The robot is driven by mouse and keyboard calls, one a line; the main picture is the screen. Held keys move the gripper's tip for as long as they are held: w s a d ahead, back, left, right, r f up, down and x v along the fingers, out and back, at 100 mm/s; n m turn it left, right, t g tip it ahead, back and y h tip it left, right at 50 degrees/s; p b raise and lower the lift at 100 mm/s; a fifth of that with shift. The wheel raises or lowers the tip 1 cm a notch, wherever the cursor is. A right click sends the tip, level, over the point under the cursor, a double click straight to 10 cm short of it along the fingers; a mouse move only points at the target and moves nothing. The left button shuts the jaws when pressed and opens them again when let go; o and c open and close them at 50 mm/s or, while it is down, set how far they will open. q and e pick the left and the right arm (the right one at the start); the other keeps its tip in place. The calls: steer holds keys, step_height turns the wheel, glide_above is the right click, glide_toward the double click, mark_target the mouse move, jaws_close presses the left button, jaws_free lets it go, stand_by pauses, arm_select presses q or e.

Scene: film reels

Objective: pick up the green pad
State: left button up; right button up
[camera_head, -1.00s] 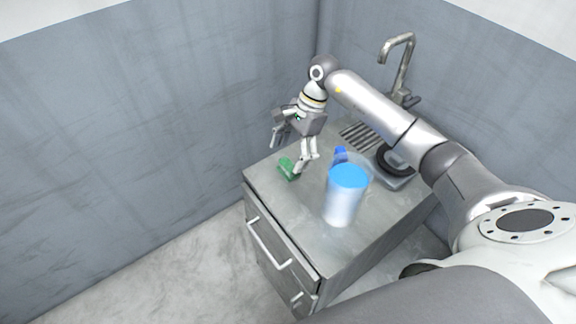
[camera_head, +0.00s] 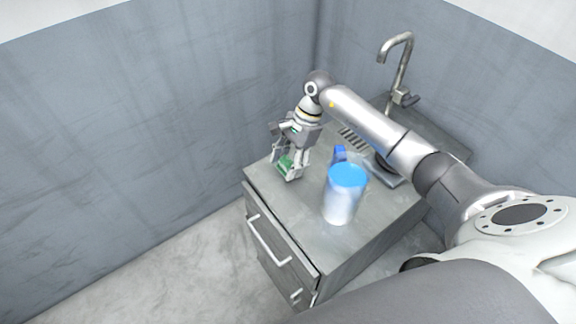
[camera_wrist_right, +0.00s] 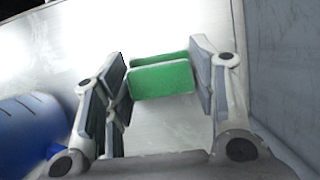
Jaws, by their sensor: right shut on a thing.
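The green pad (camera_head: 285,165) is on the metal counter near its left back edge in the head view. In the right wrist view the green pad (camera_wrist_right: 163,80) is between the two fingers, and a second green face shows just behind its front one. My right gripper (camera_head: 289,171) reaches down over it and is shut on it, one finger on each side. In the wrist view my right gripper (camera_wrist_right: 160,85) shows both finger pads at the pad's ends. I cannot tell whether the pad is lifted off the counter. My left gripper is not in view.
A clear canister with a blue lid (camera_head: 347,178) stands on the counter (camera_head: 300,215) right of the gripper. A small blue item (camera_head: 339,154) is behind it. A sink tap (camera_head: 402,65) rises at the back right. Walls close off the left and back.

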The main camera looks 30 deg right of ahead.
mark_target(285, 163)
steer(key=shift+r+b, duration=0.5)
steer(key=shift+r, duration=0.3)
steer(key=shift+d+r+b, duration=0.1)
steer(key=shift+r+b, duration=0.3)
steer(key=shift+r, duration=0.3)
steer(key=s+a+r+b, duration=0.2)
steer(key=s+a+r, duration=0.5)
steer(key=s+r, duration=0.3)
steer(key=shift+s+b, duration=0.35)
steer(key=shift+s, duration=0.75)
